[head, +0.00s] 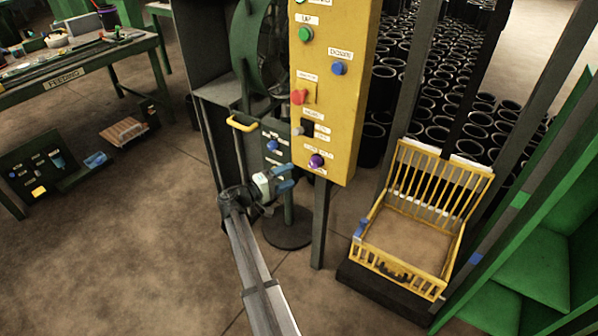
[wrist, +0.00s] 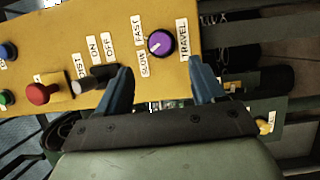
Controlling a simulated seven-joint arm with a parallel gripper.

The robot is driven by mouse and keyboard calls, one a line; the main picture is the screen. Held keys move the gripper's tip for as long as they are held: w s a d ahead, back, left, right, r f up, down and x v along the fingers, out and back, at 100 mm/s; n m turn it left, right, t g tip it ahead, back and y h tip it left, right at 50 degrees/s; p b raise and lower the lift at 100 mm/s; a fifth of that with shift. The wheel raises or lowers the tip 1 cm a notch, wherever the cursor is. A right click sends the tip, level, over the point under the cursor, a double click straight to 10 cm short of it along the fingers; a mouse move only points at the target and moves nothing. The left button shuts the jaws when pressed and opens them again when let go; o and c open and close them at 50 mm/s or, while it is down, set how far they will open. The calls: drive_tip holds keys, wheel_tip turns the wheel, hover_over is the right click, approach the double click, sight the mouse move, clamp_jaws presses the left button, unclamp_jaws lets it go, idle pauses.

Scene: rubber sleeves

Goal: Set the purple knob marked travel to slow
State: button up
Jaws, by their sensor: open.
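The purple knob (head: 316,161) sits near the bottom of the yellow control panel (head: 351,75). In the wrist view the knob (wrist: 161,43) has a dark rim, with the labels SLOW (wrist: 144,64), FAST (wrist: 139,30) and TRAVEL (wrist: 183,39) around it. Its pointer setting is too small to read surely. My gripper (head: 292,178) is open and empty, just left of and below the knob in the head view. In the wrist view my gripper (wrist: 161,68) has its blue fingers spread to either side of the knob, apart from it.
A black switch (wrist: 100,76) marked on and off and a red button (wrist: 40,94) are beside the knob on the panel. Green (head: 305,34) and blue (head: 338,68) buttons are higher up. A yellow crate (head: 398,275) stands at right. A yellow handle (head: 242,124) is at left.

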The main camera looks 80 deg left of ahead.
drive_tip(key=shift+v, duration=1.95)
